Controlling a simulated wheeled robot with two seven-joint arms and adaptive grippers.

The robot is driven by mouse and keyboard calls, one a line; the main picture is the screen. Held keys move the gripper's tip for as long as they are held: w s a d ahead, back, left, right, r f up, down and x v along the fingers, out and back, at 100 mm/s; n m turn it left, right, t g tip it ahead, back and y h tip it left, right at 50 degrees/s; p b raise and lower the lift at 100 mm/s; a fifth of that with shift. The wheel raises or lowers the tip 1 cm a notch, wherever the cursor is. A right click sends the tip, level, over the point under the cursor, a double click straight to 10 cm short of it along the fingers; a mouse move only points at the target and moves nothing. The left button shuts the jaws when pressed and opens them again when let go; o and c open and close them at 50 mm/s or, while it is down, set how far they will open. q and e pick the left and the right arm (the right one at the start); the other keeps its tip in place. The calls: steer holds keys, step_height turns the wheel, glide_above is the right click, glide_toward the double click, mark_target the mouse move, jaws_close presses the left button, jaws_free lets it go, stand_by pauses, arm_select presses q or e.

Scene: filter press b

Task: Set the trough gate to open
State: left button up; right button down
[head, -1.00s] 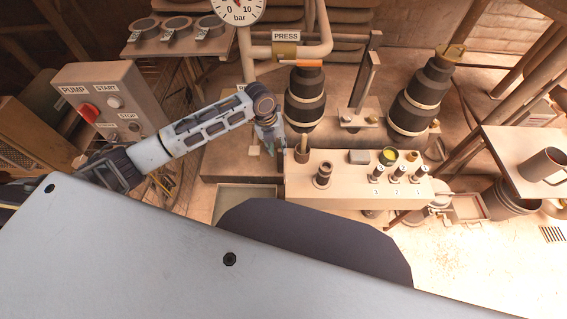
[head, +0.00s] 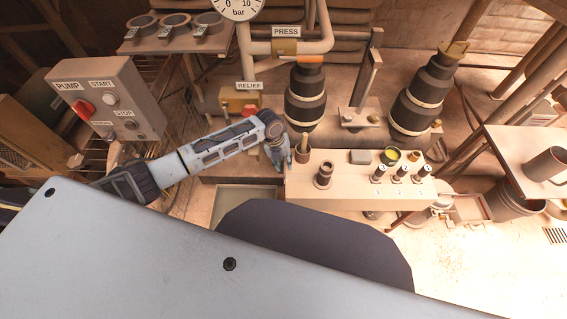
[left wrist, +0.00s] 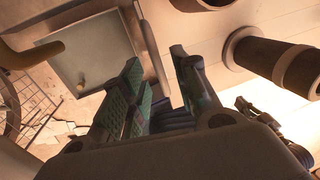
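My left gripper (head: 284,160) hangs by the left end of the pale bench block, close to a short brown post (head: 302,150). In the left wrist view its two green-padded fingers (left wrist: 156,62) stand apart with nothing between them. A shallow greenish tray (head: 247,193), perhaps the trough, lies below and left of the gripper. A greenish panel or tray floor (left wrist: 88,48) with a small peg shows in the left wrist view. I cannot clearly tell which part is the trough gate or how it is set. My right gripper is out of view.
The bench block (head: 330,185) carries sample bottles (head: 398,172) and a dark upright fitting (head: 323,175). Black ribbed bodies (head: 305,97) stand behind. The pump box (head: 108,100) is at left, the RELIEF valve (head: 240,102) behind my arm. A mug table (head: 525,165) is at right.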

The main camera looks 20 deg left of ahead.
arm_select(q)
steer(key=shift+f, duration=0.2)
steer(key=shift+c, duration=0.2)
jaws_close()
